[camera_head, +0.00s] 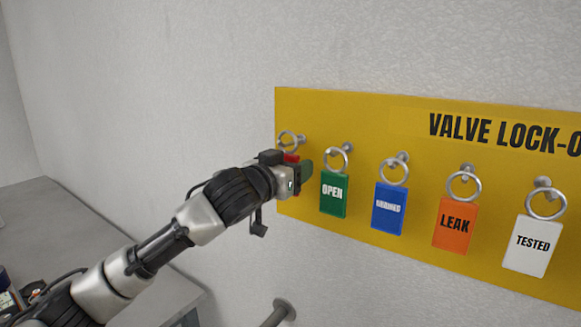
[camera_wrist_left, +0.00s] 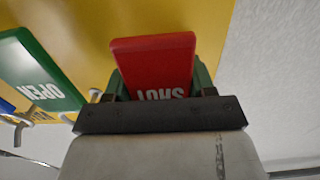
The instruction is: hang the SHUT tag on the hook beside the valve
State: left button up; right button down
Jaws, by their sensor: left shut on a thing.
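The red SHUT tag (camera_wrist_left: 155,62) is between the fingers of my left gripper (camera_wrist_left: 160,95), with its lettering upside down in the left wrist view. In the head view my left gripper (camera_head: 292,172) is at the left end of the yellow board. It hides most of the tag, and only a red strip (camera_head: 291,158) shows. The tag's metal ring (camera_head: 287,139) is at the leftmost peg (camera_head: 301,141). I cannot tell whether the ring is around the peg or just off it. The valve and the hook beside it are not in view. My right gripper is not in view.
The yellow VALVE LOCK-OUT board (camera_head: 350,110) also holds a green OPEN tag (camera_head: 333,194) close to my gripper, a blue tag (camera_head: 388,208), an orange LEAK tag (camera_head: 455,223) and a white TESTED tag (camera_head: 532,246). A grey table (camera_head: 60,225) is at left.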

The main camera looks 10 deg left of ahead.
pick_arm(q)
jog(key=shift+s, duration=0.1)
jog(key=v, duration=0.8)
jog(key=shift+r+b, duration=0.2)
jog(key=shift+b, duration=0.1)
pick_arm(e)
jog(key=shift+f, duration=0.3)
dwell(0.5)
pick_arm(q)
jog(key=shift+a, duration=0.1)
dwell(1.1)
